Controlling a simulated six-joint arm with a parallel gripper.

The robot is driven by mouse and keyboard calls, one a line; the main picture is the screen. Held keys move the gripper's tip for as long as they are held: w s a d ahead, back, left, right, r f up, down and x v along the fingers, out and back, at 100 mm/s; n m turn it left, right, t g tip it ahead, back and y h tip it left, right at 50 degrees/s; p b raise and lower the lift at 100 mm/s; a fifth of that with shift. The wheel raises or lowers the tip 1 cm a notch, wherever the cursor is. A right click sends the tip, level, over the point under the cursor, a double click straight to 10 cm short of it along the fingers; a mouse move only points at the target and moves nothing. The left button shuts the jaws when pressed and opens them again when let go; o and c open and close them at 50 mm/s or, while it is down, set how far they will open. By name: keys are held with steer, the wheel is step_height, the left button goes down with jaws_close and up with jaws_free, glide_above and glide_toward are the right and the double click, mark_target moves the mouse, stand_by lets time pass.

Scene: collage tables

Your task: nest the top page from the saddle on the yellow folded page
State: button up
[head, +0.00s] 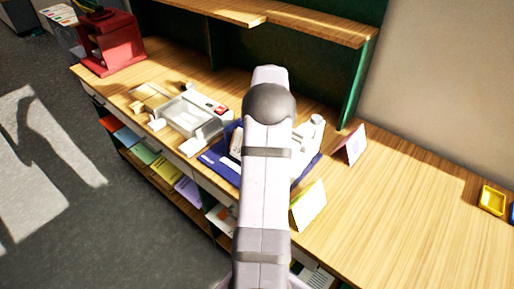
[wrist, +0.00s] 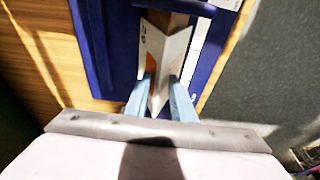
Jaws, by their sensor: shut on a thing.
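My gripper (wrist: 161,92) is shut on a white folded page (wrist: 175,50) with an orange print, its two blue-grey fingers on either side of it. A brown wooden piece, perhaps the saddle (wrist: 168,19), shows between the page's halves at the far end; I cannot tell whether they touch. In the head view my arm hides the gripper, the held page and most of the saddle area. A folded page with yellow-green edges, which looks like the yellow folded page (head: 308,207), stands like a tent on the table right of my arm.
A blue mat (head: 218,158) lies under the work area. A second folded page with a pink edge (head: 350,146) stands farther back right. A grey tray device (head: 190,115) is left, a red press (head: 108,45) far left, a yellow dish (head: 492,200) far right. The right tabletop is mostly clear.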

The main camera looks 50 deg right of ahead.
steer(key=shift+w+r+p+v, duration=0.1)
steer(key=shift+w+p+v, duration=0.3)
steer(key=shift+p+v, duration=1.2)
steer(key=shift+w+r+p+v, duration=0.1)
steer(key=shift+w+p+v, duration=0.35)
steer(key=shift+p+v, duration=1.1)
steer(key=shift+w+r+p+v, duration=0.1)
steer(key=shift+w+p+v, duration=0.5)
steer(key=shift+v, duration=1.75)
steer(key=shift+s, duration=0.2)
steer(key=s+a+r+m+g+h+b, duration=0.1)
steer(key=s+a+r+m+b, duration=0.25)
steer(key=s+m+b, duration=0.35)
steer(key=s+a+r+m+g+h+b, duration=0.1)
steer(key=s+a+r+m+b, duration=0.25)
steer(key=s+m+b, duration=0.4)
steer(key=shift+s+d+f+m+g+h+b, duration=0.15)
steer(key=shift+s+f+m+b, duration=0.7)
steer(key=shift+s+f, duration=0.75)
steer(key=shift+s+d+f+m+g+h+b, duration=0.1)
steer(key=shift+s+f+m+b, duration=0.4)
steer(key=shift+s+f+b, duration=1.05)
steer(key=shift+s+d+f+m+g+h+b, duration=0.15)
steer(key=shift+s+f+m+b, duration=0.75)
steer(key=shift+s, duration=1.15)
